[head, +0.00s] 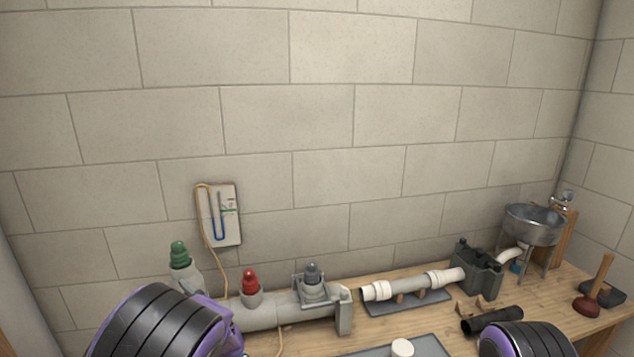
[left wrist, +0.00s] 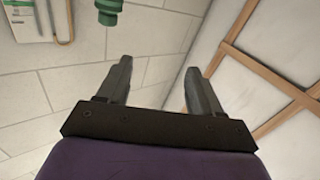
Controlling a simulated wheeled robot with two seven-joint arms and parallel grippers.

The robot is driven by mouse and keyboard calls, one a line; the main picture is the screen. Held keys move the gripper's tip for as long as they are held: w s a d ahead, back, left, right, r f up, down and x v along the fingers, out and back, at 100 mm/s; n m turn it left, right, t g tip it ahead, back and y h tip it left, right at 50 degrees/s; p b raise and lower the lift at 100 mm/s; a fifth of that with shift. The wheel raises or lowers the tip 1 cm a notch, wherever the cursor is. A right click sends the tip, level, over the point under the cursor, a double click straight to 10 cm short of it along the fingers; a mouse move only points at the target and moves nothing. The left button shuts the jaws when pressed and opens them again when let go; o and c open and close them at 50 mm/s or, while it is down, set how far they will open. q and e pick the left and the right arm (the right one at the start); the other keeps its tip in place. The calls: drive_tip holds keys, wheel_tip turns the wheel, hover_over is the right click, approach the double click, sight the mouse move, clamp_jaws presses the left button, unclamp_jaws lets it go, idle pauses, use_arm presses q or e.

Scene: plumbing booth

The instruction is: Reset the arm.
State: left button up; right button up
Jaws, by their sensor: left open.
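My left arm comes in at the lower left of the head view, in front of the pipe run, and its gripper is not visible there. In the left wrist view my left gripper (left wrist: 160,88) is open, with nothing between its fingers. It points up toward the block wall and a wood-framed panel. My right arm shows only as a dark rounded link at the lower right of the head view, and its gripper is out of frame.
A grey pipe (head: 285,309) carries green (head: 179,254), red (head: 250,281) and grey (head: 313,272) fittings. A gauge board (head: 220,215) hangs on the wall. White pipe (head: 408,287), a metal funnel (head: 533,226), a black tube (head: 492,320) and a plunger (head: 590,300) occupy the wooden bench (head: 555,297).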

use_arm(q)
drive_tip(key=s+f+m+g+h+b, duration=0.1)
drive_tip(key=s+f+h+b, duration=0.1)
drive_tip(key=s+f, duration=0.55)
drive_tip(key=s+f+m+h+b, duration=0.2)
drive_tip(key=s+f+h, duration=0.15)
drive_tip(key=f, duration=0.75)
drive_tip(key=s+f+m+g+h+b, duration=0.1)
drive_tip(key=s+f+h+b, duration=0.15)
drive_tip(key=s+f, duration=0.55)
drive_tip(key=s+d+f+g+h+b, duration=0.1)
drive_tip(key=s+d+f+g+b, duration=0.1)
drive_tip(key=s+f, duration=0.6)
drive_tip(key=s+d+f+g+h+b, duration=0.1)
drive_tip(key=s+f+g+b, duration=0.3)
drive_tip(key=s+f, duration=0.4)
drive_tip(key=s+h+b, duration=0.1)
drive_tip(key=s, duration=0.6)
drive_tip(key=shift+d+f+m, duration=0.35)
drive_tip(key=shift+f+m, duration=0.05)
